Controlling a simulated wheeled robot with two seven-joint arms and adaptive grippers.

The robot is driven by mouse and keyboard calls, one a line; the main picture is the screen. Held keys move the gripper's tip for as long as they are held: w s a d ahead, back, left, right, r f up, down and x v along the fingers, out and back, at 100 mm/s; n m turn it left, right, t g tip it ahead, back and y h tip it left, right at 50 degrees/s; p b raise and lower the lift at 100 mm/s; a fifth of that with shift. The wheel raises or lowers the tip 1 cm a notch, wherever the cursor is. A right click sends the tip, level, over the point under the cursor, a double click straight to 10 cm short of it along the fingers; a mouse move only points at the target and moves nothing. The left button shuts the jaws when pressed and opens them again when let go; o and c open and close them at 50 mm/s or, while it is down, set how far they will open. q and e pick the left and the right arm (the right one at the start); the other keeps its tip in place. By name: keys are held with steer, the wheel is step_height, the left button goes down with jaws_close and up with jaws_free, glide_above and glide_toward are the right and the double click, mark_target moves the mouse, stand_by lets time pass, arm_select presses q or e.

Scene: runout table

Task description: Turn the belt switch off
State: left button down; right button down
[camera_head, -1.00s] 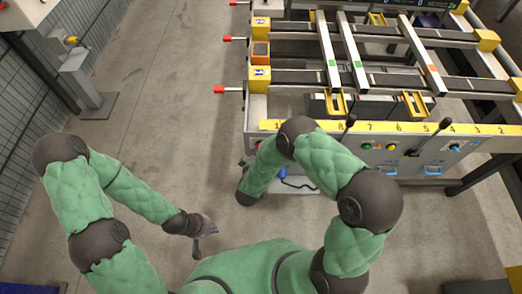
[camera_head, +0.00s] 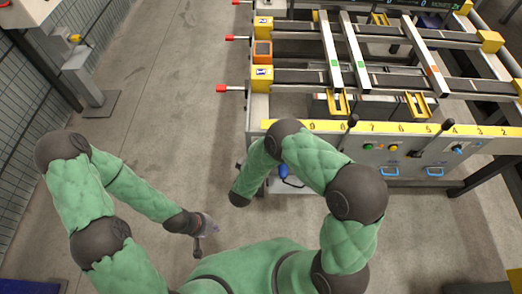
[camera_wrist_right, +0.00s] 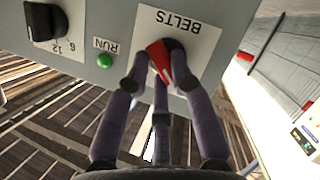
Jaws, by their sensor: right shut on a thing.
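The belt switch (camera_wrist_right: 157,60) has a red handle on a dark round base, on a white plate marked BELTS in the right wrist view. The handle stands tilted in that picture. My right gripper (camera_wrist_right: 162,84) has its dark fingers around the red handle and is shut on it. In the head view my right arm hides the switch and most of that gripper. My left gripper (camera_head: 206,228) hangs over bare floor, away from the table; it is too small to tell whether it is open.
A green RUN lamp (camera_wrist_right: 104,61) and a black dial (camera_wrist_right: 44,22) sit beside the switch plate. The runout table (camera_head: 480,148) stands at the right, with levers and buttons along its front. A grey post (camera_head: 83,76) stands at the left. The floor between is clear.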

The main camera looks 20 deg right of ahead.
steer(key=c, duration=1.1)
jaws_free()
steer(key=shift+o, duration=0.2)
steer(key=shift+a, duration=0.1)
steer(key=v, duration=1.2)
